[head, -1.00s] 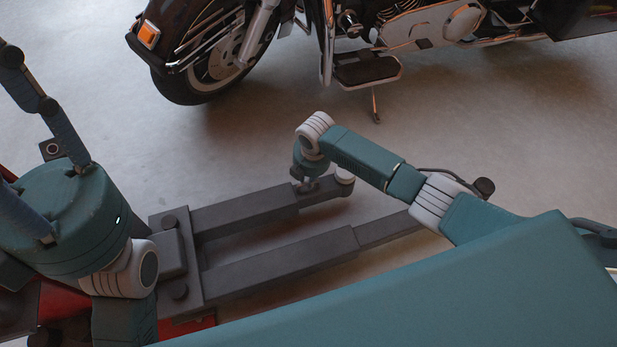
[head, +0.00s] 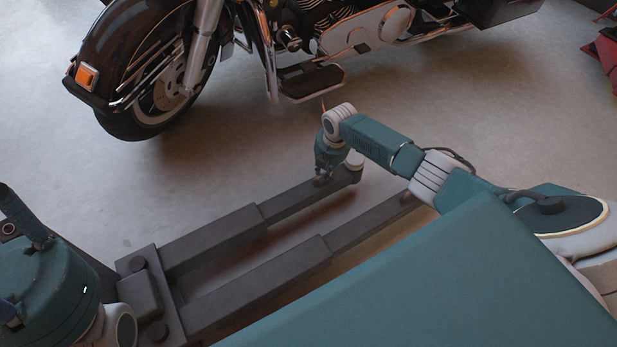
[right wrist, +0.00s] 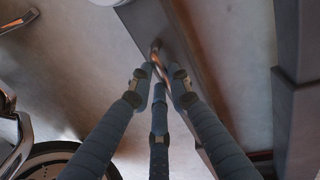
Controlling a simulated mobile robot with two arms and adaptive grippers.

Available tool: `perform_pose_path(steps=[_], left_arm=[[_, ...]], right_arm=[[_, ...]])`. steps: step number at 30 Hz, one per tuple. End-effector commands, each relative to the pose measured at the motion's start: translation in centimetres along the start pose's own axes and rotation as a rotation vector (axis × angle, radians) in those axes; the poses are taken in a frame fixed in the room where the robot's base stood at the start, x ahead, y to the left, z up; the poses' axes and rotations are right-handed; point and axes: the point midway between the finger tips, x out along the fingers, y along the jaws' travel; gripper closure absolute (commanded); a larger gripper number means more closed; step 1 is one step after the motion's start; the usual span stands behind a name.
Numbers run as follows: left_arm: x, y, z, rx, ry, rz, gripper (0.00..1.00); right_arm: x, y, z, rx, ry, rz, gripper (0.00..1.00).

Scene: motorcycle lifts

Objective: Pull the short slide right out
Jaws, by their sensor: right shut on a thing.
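The short slide (head: 300,198) is the dark inner bar of the far lift arm. It stands a good length out of its thicker grey sleeve (head: 212,238). My right gripper (head: 323,178) is at the slide's outer end. In the right wrist view its blue fingers (right wrist: 160,85) are closed around a small metal handle (right wrist: 156,58) on the slide (right wrist: 165,30). The fingertips partly hide the handle. My left gripper (head: 22,215) is at the left edge, away from the slide, mostly cut off.
A second, near lift arm (head: 262,277) runs alongside, its inner bar (head: 372,222) also out. Both arms join a dark crosspiece (head: 150,290) at lower left. A motorcycle (head: 210,50) stands behind on open floor. Red equipment (head: 606,55) shows at upper right.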

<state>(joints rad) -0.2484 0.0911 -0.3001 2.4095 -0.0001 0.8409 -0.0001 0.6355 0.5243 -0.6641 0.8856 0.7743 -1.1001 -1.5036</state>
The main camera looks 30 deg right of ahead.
Motion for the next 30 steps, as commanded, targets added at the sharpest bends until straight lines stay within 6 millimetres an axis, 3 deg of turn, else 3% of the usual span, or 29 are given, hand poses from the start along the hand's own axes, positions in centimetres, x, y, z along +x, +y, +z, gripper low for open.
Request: perform_pose_path(steps=[3,15,16,19,30], left_arm=[[0.1,0.0,-0.1,0.001,0.011,0.004,0.6],[0.2,0.1,-0.1,0.001,0.011,0.004,0.6],[0.2,0.0,-0.1,0.001,0.011,0.004,0.6],[0.2,0.0,-0.1,0.001,0.011,0.004,0.6],[0.3,0.0,0.0,0.003,0.013,0.003,0.6]], right_arm=[[0.1,-0.2,1.4,0.001,-0.009,-0.003,1.0],[0.0,-0.2,2.0,0.002,-0.01,-0.003,1.0],[0.0,-0.2,2.0,0.002,-0.01,-0.003,0.8],[0.0,-0.2,1.9,0.001,-0.009,-0.003,0.63],[-0.3,0.0,1.5,0.0,-0.001,0.0,0.63]])
